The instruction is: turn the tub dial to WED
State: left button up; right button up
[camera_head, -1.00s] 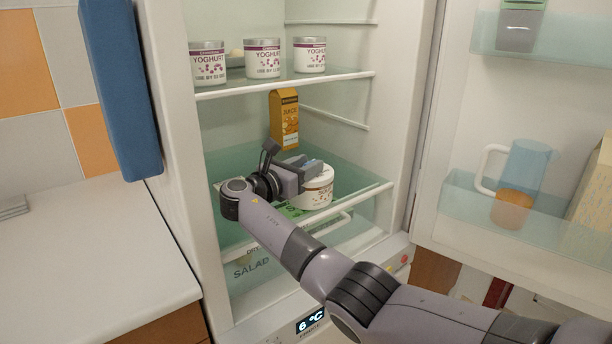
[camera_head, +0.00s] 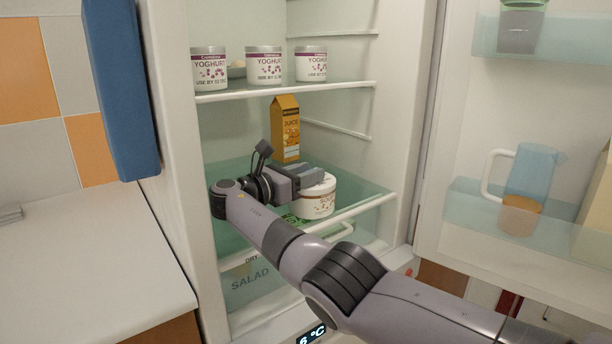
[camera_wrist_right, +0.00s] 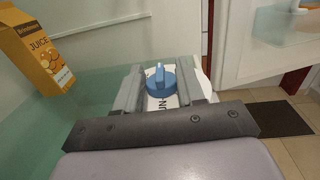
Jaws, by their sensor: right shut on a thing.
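The white tub (camera_head: 318,203) stands on the glass shelf in the fridge, below the yoghurt shelf. The blue tub dial (camera_wrist_right: 160,78) shows in the right wrist view, with a raised ridge on its round top. White lettering ground beside it shows only "UN"; the rest, including any WED mark, is hidden or out of view. My right gripper (camera_head: 308,178) is over the tub's top, and in the right wrist view its fingers (camera_wrist_right: 160,84) are shut on the dial from both sides. In the head view the gripper hides the dial. My left gripper is not in view.
A juice carton (camera_head: 286,130) stands just behind the gripper. Yoghurt pots (camera_head: 264,66) stand on the shelf above (camera_head: 285,91). The fridge door (camera_head: 450,130) is open at the right, with a jug (camera_head: 530,180) in it. A white counter (camera_head: 80,260) is at the left.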

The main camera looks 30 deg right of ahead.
jog(key=shift+f, duration=0.1)
jog(key=o, duration=1)
jog(key=shift+o, duration=0.2)
